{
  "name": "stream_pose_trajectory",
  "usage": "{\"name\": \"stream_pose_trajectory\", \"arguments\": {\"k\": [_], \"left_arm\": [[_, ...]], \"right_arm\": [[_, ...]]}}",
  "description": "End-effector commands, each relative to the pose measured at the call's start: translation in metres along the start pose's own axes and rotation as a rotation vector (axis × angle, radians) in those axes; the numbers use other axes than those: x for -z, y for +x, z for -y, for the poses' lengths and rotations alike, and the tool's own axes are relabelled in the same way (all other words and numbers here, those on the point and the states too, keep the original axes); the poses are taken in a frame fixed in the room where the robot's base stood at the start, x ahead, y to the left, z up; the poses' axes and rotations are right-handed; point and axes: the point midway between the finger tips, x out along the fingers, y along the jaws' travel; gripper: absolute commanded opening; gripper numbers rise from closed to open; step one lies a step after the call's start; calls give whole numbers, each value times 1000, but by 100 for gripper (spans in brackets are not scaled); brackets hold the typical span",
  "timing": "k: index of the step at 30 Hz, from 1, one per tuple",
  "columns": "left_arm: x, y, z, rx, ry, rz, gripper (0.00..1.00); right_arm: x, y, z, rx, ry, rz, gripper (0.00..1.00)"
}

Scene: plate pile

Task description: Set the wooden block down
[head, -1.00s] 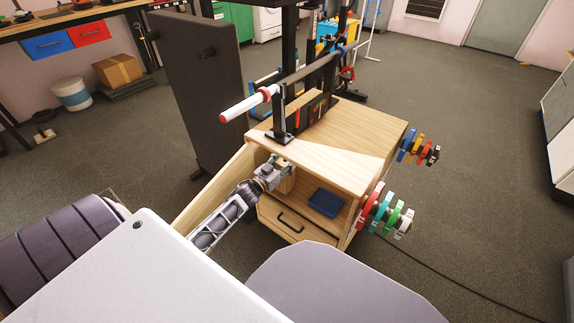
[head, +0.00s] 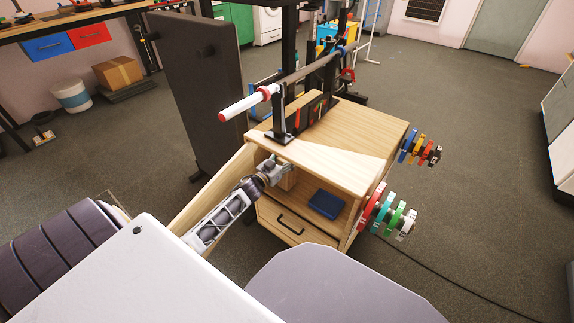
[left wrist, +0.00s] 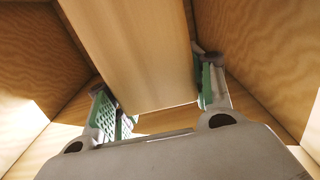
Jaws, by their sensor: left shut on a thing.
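The wooden block (head: 288,183) is inside the open shelf of the wooden cabinet (head: 345,130), under its top board. My left gripper (head: 281,169) reaches into the shelf from the front left and is shut on the block. In the left wrist view, the pale block (left wrist: 135,50) lies between the two green-padded fingers of my left gripper (left wrist: 160,108), with cabinet walls on both sides. In the head view the gripper and top board partly hide the block. Whether its underside touches the shelf I cannot tell. My right gripper is not in view.
A dark blue box (head: 326,204) lies on the shelf to the right of the block. A drawer (head: 290,224) is below. Coloured weight plates (head: 385,214) hang on the cabinet's right side. A barbell (head: 250,103) and its stand are above the top, beside a dark upright panel (head: 200,90).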

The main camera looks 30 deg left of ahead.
Motion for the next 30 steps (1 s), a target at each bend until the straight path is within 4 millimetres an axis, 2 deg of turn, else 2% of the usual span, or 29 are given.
{"name": "stream_pose_trajectory", "arguments": {"k": [3,10,28,29,30], "left_arm": [[-12,0,0,0,-2,-1,0],[-26,0,0,0,-1,-1,0],[-31,0,0,0,-1,-1,0],[-32,-1,0,0,-1,1,57],[-32,-1,0,0,-1,1,62]], "right_arm": [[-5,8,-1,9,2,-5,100],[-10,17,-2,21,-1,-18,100],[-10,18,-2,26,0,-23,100],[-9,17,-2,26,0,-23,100],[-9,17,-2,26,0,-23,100]]}}
